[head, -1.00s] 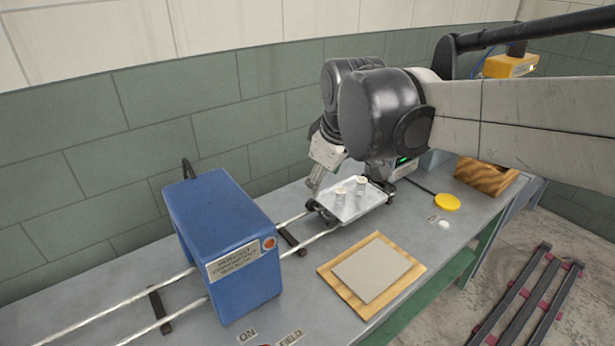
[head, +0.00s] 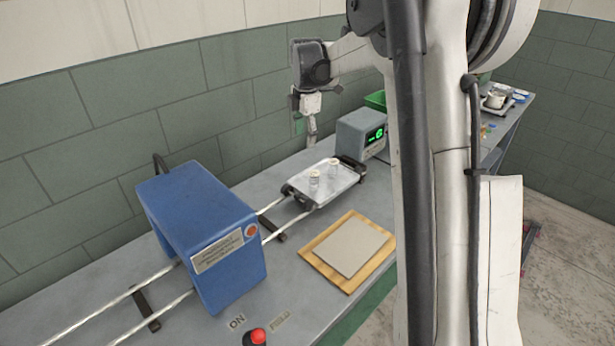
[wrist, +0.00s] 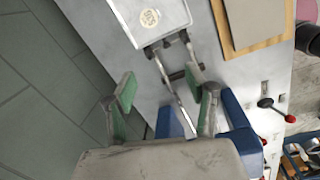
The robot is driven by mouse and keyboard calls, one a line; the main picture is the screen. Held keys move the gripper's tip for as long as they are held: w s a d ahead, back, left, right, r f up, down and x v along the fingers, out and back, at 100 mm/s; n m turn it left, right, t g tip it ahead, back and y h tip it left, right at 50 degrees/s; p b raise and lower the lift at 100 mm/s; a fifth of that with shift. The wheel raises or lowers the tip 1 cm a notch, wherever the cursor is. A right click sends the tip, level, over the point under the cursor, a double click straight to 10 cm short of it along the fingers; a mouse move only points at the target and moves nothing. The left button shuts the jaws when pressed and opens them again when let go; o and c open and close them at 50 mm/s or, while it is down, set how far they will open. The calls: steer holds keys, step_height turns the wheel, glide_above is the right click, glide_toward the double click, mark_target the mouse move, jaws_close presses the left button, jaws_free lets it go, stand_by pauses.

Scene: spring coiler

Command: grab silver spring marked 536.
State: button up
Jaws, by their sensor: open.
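Two small silver springs with pale tops, the left one (head: 314,179) and the right one (head: 334,167), stand upright on a white tray (head: 345,181) on the rails. No number can be read on either, so I cannot tell which is 536. In the wrist view one round pale top (wrist: 149,18) shows on the tray (wrist: 120,17) near the upper edge. My gripper (head: 311,138) is behind the tray in the head view, pointing down. In the wrist view my gripper (wrist: 168,90) has its green-padded fingers wide apart with nothing between them.
A blue magnet-like machine (head: 205,235) straddles the rails left of the tray. A wooden board with a grey plate (head: 350,250) lies in front. A grey box with a green display (head: 362,133) stands behind right. A red knob (head: 257,336) is at the front edge.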

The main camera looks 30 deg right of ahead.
mark_target(314, 173)
steer(key=w+d+f+n, duration=0.1)
steer(key=f, duration=0.4)
steer(key=w+d+f+n, duration=0.1)
steer(key=d+f, duration=0.1)
steer(key=f, duration=0.3)
steer(key=w+d+f+n+g+p, duration=0.1)
steer(key=w+d+f, duration=0.1)
steer(key=f, duration=0.3)
steer(key=shift+w+f, duration=0.1)
steer(key=shift+s+d+f+p, duration=0.15)
steer(key=shift+f+p, duration=0.1)
steer(key=shift+f, duration=1.1)
steer(key=shift+s+a+f+p, duration=0.15)
steer(key=shift+f+p, duration=0.1)
steer(key=shift+f, duration=1.1)
steer(key=shift+d, duration=0.1)
steer(key=shift+c, duration=0.5)
steer(key=c, duration=1.1)
